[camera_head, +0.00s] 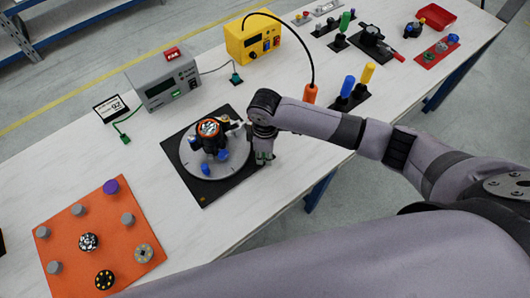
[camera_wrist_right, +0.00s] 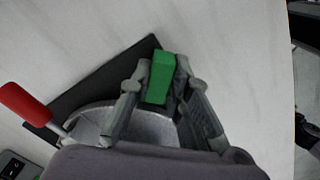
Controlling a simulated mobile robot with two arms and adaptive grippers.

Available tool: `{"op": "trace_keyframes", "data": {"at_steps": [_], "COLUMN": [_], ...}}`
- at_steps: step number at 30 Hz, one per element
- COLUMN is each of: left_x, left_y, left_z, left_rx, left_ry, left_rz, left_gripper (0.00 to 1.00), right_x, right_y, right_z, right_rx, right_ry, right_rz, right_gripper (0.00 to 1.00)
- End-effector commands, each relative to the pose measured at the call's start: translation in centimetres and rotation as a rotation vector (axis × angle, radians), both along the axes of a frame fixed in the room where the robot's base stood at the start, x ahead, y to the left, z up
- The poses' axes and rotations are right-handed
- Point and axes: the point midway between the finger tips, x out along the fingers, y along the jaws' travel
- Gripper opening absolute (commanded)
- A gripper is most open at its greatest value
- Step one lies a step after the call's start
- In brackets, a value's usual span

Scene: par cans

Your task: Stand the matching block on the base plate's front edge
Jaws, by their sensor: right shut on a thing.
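My right gripper (camera_head: 262,157) is shut on a green block (camera_wrist_right: 160,78). In the right wrist view the gripper fingers (camera_wrist_right: 160,92) stand on either side of the block, and its green top and side show between them. In the head view the block is mostly hidden by the gripper. The black base plate (camera_head: 215,191) lies on the table under a round grey disc (camera_head: 233,167). The gripper is over or beside the plate's right side; the wrist view shows the plate (camera_wrist_right: 100,75) behind the block. Contact between block and plate cannot be told. My left gripper is not in view.
A black fixture with blue knobs (camera_head: 207,168) stands on the disc. An orange board (camera_head: 120,225) with several pegs lies at the left. A grey meter (camera_head: 163,82) and a yellow power box (camera_head: 250,37) stand behind. The table between board and plate is clear.

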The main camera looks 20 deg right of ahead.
Motion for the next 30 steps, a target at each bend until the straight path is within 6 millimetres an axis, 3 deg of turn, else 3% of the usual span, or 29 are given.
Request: {"op": "trace_keyframes", "data": {"at_steps": [1, 2, 11, 22, 26, 30], "left_x": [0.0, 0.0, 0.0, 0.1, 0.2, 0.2], "left_y": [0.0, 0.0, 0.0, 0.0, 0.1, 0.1], "left_z": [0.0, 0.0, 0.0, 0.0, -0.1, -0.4], "left_rx": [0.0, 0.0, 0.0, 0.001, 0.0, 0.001], "left_ry": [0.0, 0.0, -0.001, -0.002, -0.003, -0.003], "left_rz": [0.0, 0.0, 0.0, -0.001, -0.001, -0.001], "left_gripper": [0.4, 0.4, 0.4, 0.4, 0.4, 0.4], "right_x": [0.0, 0.0, 0.0, 0.1, 0.1, 0.2], "right_y": [0.0, 0.0, 0.0, 0.0, 0.0, 0.0], "right_z": [-0.2, -0.2, -0.1, 0.4, 2.2, 5.2], "right_rx": [0.0, 0.0, 0.0, 0.0, 0.001, 0.002], "right_ry": [0.0, 0.0, 0.0, -0.001, -0.004, -0.005], "right_rz": [0.0, 0.0, 0.0, 0.0, 0.001, 0.001], "right_gripper": [0.01, 0.18, 0.38, 0.38, 0.38, 0.38]}}
